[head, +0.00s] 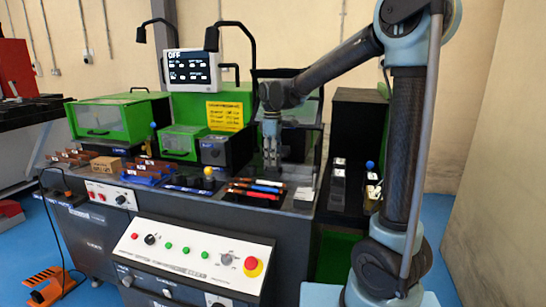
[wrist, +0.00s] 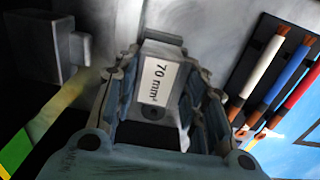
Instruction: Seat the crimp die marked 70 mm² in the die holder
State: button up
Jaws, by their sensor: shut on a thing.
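My gripper (wrist: 162,95) is shut on a grey crimp die (wrist: 152,112) with a white label reading "70 mm²" in the wrist view. The die sits between the two fingers, its label facing the camera. In the head view my gripper (head: 271,148) points down over the back right part of the bench, behind the coloured cables. The die is too small to make out there. I cannot clearly pick out the die holder in either view. A grey block with a short stub (wrist: 45,45) is at the upper left of the wrist view.
Cables in a black rack (head: 250,195) lie in front of my gripper; they also show at the right of the wrist view (wrist: 270,75). Grey blocks (head: 338,180) stand on the side surface at right. Green-lidded machines (head: 180,142) and a screen (head: 192,68) stand left of my gripper.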

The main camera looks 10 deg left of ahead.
jog(key=shift+f, duration=0.85)
jog(key=o, duration=1.2)
jog(key=shift+o, duration=0.2)
notch_tip(320, 180, up, 12)
